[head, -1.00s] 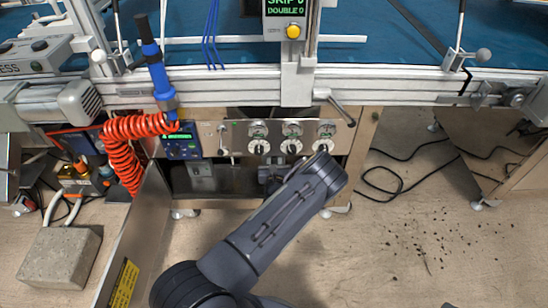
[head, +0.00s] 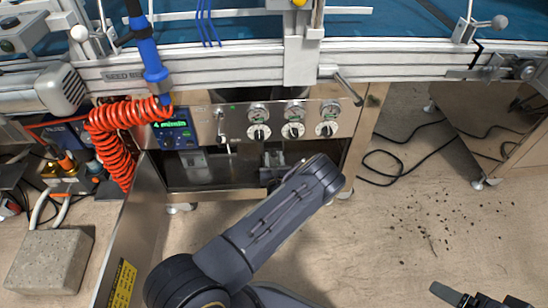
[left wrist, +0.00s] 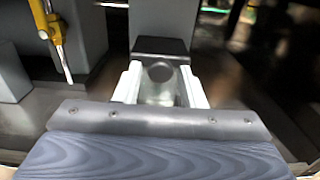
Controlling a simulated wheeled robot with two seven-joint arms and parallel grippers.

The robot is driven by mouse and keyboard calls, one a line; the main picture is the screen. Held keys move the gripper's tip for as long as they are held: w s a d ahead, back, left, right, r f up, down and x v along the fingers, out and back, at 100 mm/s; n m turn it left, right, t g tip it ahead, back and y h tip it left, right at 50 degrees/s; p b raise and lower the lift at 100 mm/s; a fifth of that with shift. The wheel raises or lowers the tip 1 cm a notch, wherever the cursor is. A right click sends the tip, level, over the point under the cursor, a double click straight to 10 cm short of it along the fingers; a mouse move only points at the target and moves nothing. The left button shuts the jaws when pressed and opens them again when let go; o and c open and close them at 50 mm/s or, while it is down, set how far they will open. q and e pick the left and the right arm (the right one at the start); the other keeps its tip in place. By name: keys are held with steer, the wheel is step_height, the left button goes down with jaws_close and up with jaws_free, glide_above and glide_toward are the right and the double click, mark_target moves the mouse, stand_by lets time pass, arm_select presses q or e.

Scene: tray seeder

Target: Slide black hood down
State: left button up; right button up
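In the left wrist view a black hood-like piece (left wrist: 160,47) sits at the lower end of a grey upright column. Just below it is a silver part (left wrist: 160,85) with a dark round opening. My left gripper (left wrist: 160,84) has its two pale fingers apart, one on each side of the silver part; contact cannot be told. In the head view my left gripper (head: 273,178) reaches into the opening under the steel panel, mostly hidden by its own wrist. The hood cannot be made out clearly there. My right gripper (head: 480,300) is cut off at the bottom right corner.
A steel panel (head: 235,118) with several knobs and a blue display box (head: 174,129) stands above the opening. An orange coiled hose (head: 112,140) and a concrete block (head: 48,262) are at left. A yellow-handled tool (left wrist: 50,35) shows upper left in the wrist view.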

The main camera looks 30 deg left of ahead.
arm_select(q)
steer(key=shift+o, duration=0.3)
steer(key=shift+r, duration=0.15)
steer(key=shift+s+d, duration=0.2)
steer(key=shift+s, duration=0.1)
steer(key=p+v, duration=0.2)
steer(key=v, duration=0.5)
steer(key=shift+p, duration=0.3)
